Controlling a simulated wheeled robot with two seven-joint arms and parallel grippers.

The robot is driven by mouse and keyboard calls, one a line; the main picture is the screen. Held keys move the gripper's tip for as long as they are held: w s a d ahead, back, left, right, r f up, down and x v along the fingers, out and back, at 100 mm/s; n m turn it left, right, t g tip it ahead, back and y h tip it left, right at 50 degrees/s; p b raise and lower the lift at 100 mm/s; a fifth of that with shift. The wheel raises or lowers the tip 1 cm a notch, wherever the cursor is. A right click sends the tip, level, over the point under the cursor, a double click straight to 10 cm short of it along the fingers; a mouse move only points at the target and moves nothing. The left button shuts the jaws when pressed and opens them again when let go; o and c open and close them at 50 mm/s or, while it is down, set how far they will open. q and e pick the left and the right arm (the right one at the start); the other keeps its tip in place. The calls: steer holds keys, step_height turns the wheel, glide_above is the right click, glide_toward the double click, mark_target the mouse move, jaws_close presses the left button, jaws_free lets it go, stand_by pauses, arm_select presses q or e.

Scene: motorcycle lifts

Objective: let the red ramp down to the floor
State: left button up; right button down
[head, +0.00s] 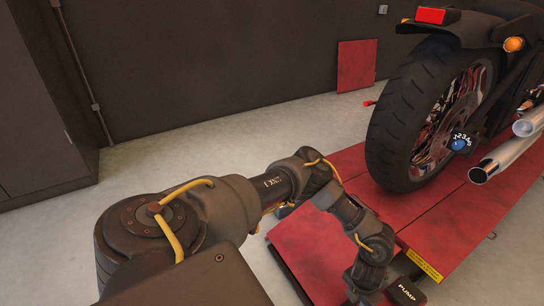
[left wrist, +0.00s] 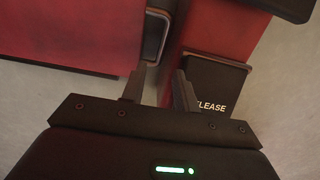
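The red lift deck (head: 440,235) carries the motorcycle. A red panel (head: 312,232) at its left end looks like the ramp; I cannot tell its exact tilt. Red lift surface also fills the upper left of the left wrist view (left wrist: 70,35). My left arm reaches down beside the deck; its fingertips are hidden in the head view. In the left wrist view my left gripper (left wrist: 158,88) is open and empty. A black pedal marked RELEASE (left wrist: 215,80) is just beyond its right finger. A metal loop (left wrist: 155,38) is ahead of the fingers. My right gripper is out of view.
The motorcycle's rear wheel (head: 395,130) stands on the deck. Another red panel (head: 357,65) stands near the back wall. The concrete floor (head: 190,160) at left is clear. A dark cabinet (head: 40,110) stands far left.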

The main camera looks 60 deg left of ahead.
arm_select(q)
step_height(320, 180, up, 15)
steer(key=g+p, duration=0.1)
steer(key=p, duration=0.6)
steer(key=w+d+r+n+t+h+p, duration=0.1)
steer(key=d+r+n+h+p, duration=0.25)
steer(key=d+n+p, duration=0.5)
steer(key=w+d+r+n+t+h+p, duration=0.1)
steer(key=d+r+n+h+p, duration=0.35)
steer(key=d+p, duration=0.65)
steer(key=s+a+f+n+t+y+p, duration=0.1)
steer(key=s+a+f+n+p, duration=0.3)
steer(key=s+a+n+p, duration=0.15)
steer(key=s+a+f+n+t+y+p, duration=0.2)
steer(key=s+a+f+n+p, duration=0.25)
steer(key=a+n, duration=0.25)
steer(key=s+a+f+n+g+y+p, duration=0.1)
steer(key=s+a+n+p, duration=0.1)
steer(key=s, duration=0.5)
steer(key=s+a+n+g+y+p, duration=0.1)
steer(key=s+a+n+p, duration=0.1)
steer(key=s+a+p, duration=0.2)
steer(key=s+a+f+n+g+y+p, duration=0.1)
steer(key=s+a+n+y+p, duration=0.1)
steer(key=s+a, duration=0.5)
steer(key=s+n+p, duration=0.1)
steer(key=s, duration=0.4)
steer(key=shift+s+a+f, duration=0.2)
steer(key=shift+a+f, duration=0.05)
steer(key=shift+f, duration=0.05)
